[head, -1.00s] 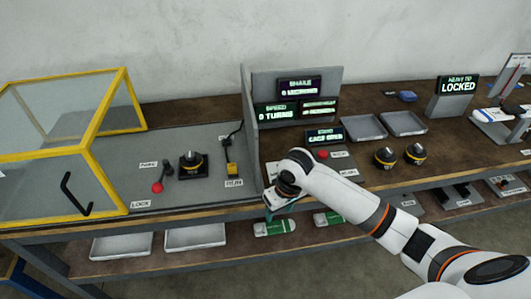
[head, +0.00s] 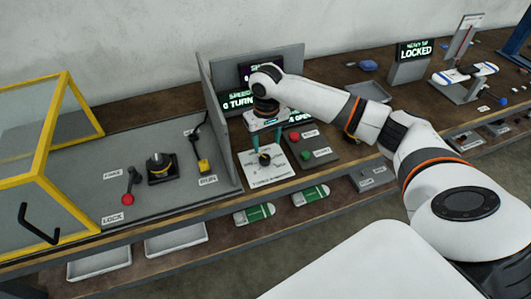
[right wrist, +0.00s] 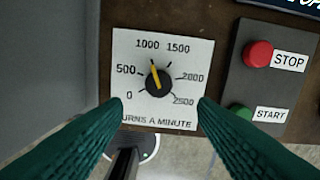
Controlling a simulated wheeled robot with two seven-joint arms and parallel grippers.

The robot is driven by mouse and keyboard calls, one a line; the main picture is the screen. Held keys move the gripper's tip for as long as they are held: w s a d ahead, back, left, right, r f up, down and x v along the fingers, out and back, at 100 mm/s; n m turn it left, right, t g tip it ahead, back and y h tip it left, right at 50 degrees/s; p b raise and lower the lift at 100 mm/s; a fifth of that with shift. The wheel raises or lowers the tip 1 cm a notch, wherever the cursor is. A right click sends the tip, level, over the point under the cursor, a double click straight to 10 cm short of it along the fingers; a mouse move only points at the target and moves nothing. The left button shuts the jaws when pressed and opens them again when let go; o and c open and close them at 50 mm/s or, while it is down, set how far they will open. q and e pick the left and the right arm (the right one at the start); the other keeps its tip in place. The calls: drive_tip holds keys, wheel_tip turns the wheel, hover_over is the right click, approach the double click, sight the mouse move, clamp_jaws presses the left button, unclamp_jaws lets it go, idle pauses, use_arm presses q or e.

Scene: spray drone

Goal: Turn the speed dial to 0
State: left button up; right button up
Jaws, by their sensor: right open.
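The speed dial (right wrist: 159,82) is a black round knob with a yellow pointer on a white plate (right wrist: 125,60) marked 0 to 2500 turns a minute. Its pointer stands up and slightly left, at about 1000. In the head view the dial (head: 265,159) lies near the table's front edge. My right gripper (head: 267,140) points down just above the plate. In the right wrist view its two green fingers (right wrist: 160,108) are open, one on each side of the plate's lower part, with nothing between them. My left gripper is not in view.
A red STOP button (right wrist: 258,54) and a green START button (right wrist: 241,112) are right of the dial. A grey upright panel (head: 218,110) stands close on the left. Display screens (head: 238,100) behind are partly hidden by my arm. A yellow-framed clear box (head: 45,130) is far left.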

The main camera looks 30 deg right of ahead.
sight(266, 156)
wheel_tip(266, 156, down, 7)
drive_tip(key=shift+w+f+p, duration=0.1)
drive_tip(key=shift+w+p, duration=0.05)
drive_tip(key=shift+p, duration=0.2)
drive_tip(key=c, duration=1)
drive_tip(key=shift+r+n+p, duration=0.25)
drive_tip(key=shift+n+p, duration=1.4)
drive_tip(key=shift+n, duration=0.25)
drive_tip(key=n+p, duration=0.2)
drive_tip(key=n, duration=0.5)
drive_tip(key=n+p, duration=0.1)
drive_tip(key=n, duration=0.1)
drive_tip(key=shift+w+d+f+n, duration=0.1)
drive_tip(key=shift+w+d+n, duration=0.05)
drive_tip(key=shift+n, duration=0.25)
drive_tip(key=n, duration=0.6)
drive_tip(key=shift+w, duration=0.1)
drive_tip(key=shift+n, duration=0.3)
